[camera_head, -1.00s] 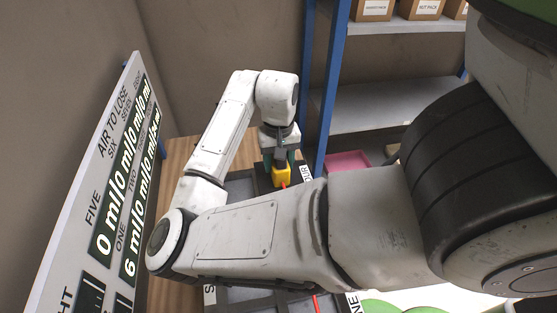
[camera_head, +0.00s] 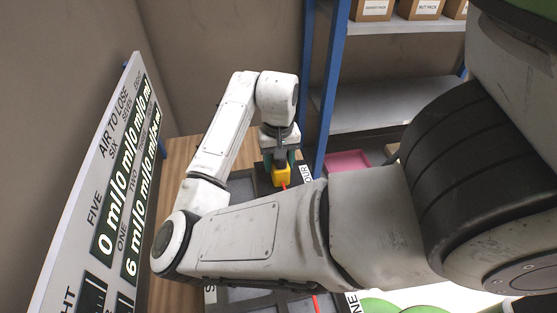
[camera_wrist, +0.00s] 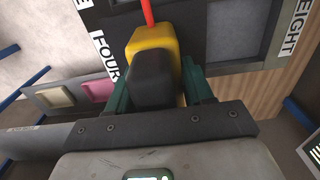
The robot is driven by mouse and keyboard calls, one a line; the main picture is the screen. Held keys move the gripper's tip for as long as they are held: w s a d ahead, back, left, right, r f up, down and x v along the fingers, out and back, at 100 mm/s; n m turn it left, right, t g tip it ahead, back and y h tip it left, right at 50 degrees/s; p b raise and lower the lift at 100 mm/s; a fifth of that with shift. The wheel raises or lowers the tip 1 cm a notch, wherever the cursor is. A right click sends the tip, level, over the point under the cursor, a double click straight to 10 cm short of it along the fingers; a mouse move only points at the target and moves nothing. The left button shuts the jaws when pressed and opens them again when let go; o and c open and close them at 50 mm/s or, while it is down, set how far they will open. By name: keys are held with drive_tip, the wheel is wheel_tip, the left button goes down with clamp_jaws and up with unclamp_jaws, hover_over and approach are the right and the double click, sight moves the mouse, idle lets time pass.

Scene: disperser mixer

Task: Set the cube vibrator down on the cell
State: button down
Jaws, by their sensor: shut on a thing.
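The cube vibrator is a yellow block (camera_head: 282,174) with a black part and a red cable; it also shows in the wrist view (camera_wrist: 157,42). My gripper (camera_head: 280,158) is shut on it, with a green finger on each side in the wrist view (camera_wrist: 155,82). The block is over or on the dark tray of cells (camera_wrist: 268,12), near the label FOUR. Whether its underside touches a cell cannot be told. In the head view my arm hides much of the tray (camera_head: 240,183).
A board with lettering and millilitre readouts (camera_head: 105,185) stands at the left. A blue-post shelf (camera_head: 375,100) with boxes stands at the back right, and a pink bin (camera_head: 348,161) sits low beside it. Bare wooden top shows at the tray's side.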

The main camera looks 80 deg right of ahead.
drive_tip(key=shift+f+b, duration=0.5)
drive_tip(key=shift+f, duration=0.55)
idle(0.7)
drive_tip(key=shift+c, duration=1.8)
unclamp_jaws()
drive_tip(key=shift+f, duration=0.1)
wheel_tip(320, 180, up, 11)
drive_tip(key=shift+f, duration=0.1)
